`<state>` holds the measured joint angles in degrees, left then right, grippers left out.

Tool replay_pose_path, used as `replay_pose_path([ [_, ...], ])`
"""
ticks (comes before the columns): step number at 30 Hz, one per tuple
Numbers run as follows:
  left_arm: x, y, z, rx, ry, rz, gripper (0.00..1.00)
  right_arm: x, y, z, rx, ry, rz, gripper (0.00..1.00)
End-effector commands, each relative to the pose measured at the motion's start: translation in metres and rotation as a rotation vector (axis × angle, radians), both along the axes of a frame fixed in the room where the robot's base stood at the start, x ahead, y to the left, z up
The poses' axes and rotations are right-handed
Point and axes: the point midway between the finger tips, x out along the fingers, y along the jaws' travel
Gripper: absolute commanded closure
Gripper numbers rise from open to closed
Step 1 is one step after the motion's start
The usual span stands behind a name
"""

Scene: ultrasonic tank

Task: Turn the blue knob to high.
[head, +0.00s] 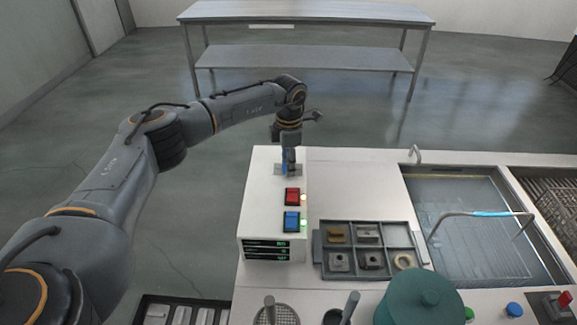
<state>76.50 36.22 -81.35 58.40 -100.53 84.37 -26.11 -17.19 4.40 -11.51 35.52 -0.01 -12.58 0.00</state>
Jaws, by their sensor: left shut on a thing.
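My left gripper (289,162) comes down from above onto the far end of the white control box. It is shut on the blue knob (285,170), which is mostly hidden between and behind the fingers. A small grey plate shows around the knob, but I cannot read any marks there or tell where the knob points. My right gripper is not in view.

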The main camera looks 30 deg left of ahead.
Motion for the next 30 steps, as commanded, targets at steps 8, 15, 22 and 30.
replay_pose_path([
  [8,0.000,0.000,-0.003,0.000,-0.004,-0.253,1.00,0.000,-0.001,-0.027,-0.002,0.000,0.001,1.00],
  [15,0.000,0.000,-0.002,0.000,-0.004,-0.477,1.00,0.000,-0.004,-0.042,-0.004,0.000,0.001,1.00],
  [22,-0.001,0.000,-0.001,0.000,-0.003,-0.662,1.00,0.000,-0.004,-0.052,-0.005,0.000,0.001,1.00],
  [30,0.000,0.000,0.000,0.000,-0.004,-0.807,1.00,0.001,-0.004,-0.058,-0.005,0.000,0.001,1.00],
])
